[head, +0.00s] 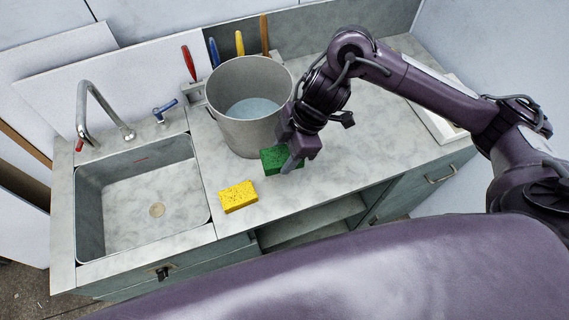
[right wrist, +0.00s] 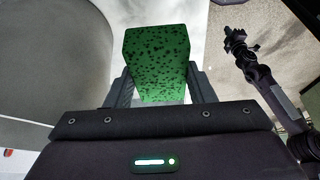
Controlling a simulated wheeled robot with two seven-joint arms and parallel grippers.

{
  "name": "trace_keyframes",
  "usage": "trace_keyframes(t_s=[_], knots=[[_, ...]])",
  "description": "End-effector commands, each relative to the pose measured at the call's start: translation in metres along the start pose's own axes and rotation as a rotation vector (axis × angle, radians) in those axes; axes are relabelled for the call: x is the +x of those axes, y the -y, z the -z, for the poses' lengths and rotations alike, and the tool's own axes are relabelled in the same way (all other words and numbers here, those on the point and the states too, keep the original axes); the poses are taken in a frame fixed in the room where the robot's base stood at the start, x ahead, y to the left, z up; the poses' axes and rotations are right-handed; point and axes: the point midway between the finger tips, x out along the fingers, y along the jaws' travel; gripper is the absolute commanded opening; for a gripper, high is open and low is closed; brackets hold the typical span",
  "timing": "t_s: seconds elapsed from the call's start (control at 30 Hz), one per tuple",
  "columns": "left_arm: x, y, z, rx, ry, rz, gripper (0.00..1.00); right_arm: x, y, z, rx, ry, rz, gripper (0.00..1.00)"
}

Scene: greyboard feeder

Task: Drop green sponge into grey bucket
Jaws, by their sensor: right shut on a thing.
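The green sponge (head: 274,158) is between the fingers of my right gripper (head: 290,162), to the right of the grey bucket's lower front. In the right wrist view the green sponge (right wrist: 156,62) sits gripped between both fingers of the right gripper (right wrist: 160,85). The grey bucket (head: 240,132) stands upright on the counter with what looks like water inside. Its curved wall also fills the left of the right wrist view (right wrist: 60,60). I cannot tell whether the sponge touches the counter. My left gripper is not seen in the head view.
A yellow sponge (head: 238,196) lies on the counter (head: 320,200) in front of the bucket. A sink (head: 90,215) with a tap (head: 84,110) is at the left. Several coloured-handled tools (head: 213,52) stand behind the bucket. A shallow white tray (head: 436,122) lies at the right.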

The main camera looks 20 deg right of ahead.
Motion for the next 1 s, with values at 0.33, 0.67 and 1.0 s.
trace_keyframes(t_s=[0.33,0.67,1.0], knots=[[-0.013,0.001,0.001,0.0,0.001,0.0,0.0,-0.063,-0.001,0.026,-0.002,0.001,-0.003,0.28],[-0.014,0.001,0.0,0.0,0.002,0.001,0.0,-0.075,0.0,0.031,0.0,0.0,0.002,0.28],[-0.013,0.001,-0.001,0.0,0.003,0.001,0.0,-0.075,-0.006,0.033,0.002,-0.002,0.004,0.28]])
